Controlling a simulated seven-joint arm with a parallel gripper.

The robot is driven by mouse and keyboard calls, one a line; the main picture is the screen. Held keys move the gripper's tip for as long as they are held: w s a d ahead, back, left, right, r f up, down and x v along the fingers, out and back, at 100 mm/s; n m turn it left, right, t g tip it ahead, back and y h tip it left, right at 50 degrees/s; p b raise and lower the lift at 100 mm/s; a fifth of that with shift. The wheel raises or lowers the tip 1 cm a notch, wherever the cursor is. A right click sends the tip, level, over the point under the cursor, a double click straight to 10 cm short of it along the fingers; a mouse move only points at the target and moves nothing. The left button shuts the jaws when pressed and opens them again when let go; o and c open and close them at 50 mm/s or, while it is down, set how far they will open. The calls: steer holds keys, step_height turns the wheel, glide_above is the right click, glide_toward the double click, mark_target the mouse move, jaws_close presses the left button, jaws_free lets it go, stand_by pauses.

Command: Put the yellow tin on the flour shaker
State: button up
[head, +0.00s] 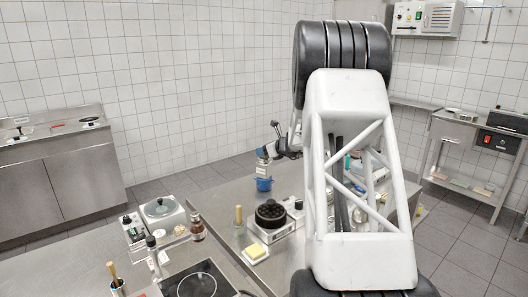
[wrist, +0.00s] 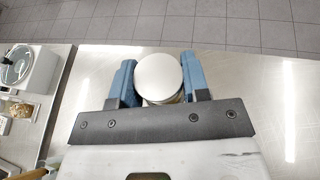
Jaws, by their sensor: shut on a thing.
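My gripper (head: 264,157) is at the far part of the steel counter. In the wrist view, its two blue fingers (wrist: 158,82) are closed around a round thing with a pale, flat top, which I take to be the yellow tin (wrist: 158,75); only its lid and a thin tan rim show there. In the head view, the small pale body of the tin (head: 262,169) shows just below the fingers. A blue vessel (head: 264,184) stands directly under it; I cannot tell whether they touch. I cannot tell for certain which thing is the flour shaker.
My arm hides much of the right side.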

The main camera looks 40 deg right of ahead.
steer(key=shift+f, duration=0.1)
steer(key=o, duration=0.9)
steer(key=shift+s, duration=0.1)
steer(key=v, duration=1.2)
stand_by(0.5)
